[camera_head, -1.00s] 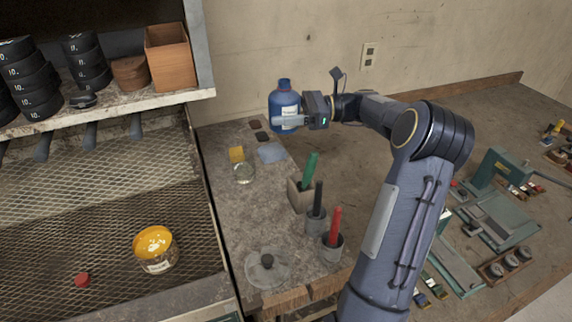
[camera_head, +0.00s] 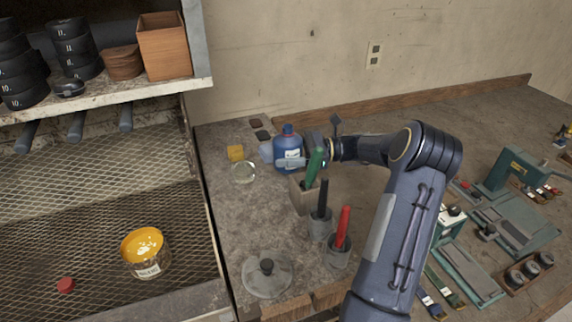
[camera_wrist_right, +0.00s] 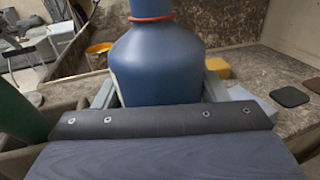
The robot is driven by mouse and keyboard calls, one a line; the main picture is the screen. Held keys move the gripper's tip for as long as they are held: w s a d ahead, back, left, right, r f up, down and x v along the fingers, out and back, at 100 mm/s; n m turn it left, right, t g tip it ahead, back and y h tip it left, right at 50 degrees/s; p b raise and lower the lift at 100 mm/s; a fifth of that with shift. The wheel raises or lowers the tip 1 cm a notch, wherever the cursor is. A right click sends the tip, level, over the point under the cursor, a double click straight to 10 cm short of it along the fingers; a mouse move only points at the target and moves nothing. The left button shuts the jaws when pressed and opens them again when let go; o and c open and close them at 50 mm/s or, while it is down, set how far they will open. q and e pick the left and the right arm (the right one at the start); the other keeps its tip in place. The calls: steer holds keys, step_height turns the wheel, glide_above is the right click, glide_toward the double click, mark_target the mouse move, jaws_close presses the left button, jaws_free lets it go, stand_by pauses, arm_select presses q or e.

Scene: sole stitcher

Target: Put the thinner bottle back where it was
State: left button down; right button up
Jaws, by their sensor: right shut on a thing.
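A blue bottle (camera_head: 288,147) with a pale label stands upright at the back of the narrow stone-topped bench, against or just above its top. My right gripper (camera_head: 290,163) is shut around its body. In the right wrist view the blue bottle (camera_wrist_right: 157,62) fills the middle, with a red ring at its neck and a finger on each side. Whether its base touches the bench is hidden. My left gripper is in neither view.
A green-handled tool (camera_head: 314,167) in a holder is close to my right gripper. Black (camera_head: 321,197) and red (camera_head: 342,227) handled tools stand in cups nearer. A glass dish (camera_head: 243,173), yellow block (camera_head: 235,153) and glass lid (camera_head: 267,275) sit on the bench.

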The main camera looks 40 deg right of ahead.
steer(key=shift+f, duration=1.85)
steer(key=shift+f, duration=0.15)
steer(key=o, duration=0.8)
steer(key=shift+c, duration=0.2)
steer(key=b+v, duration=0.1)
steer(key=v, duration=1.1)
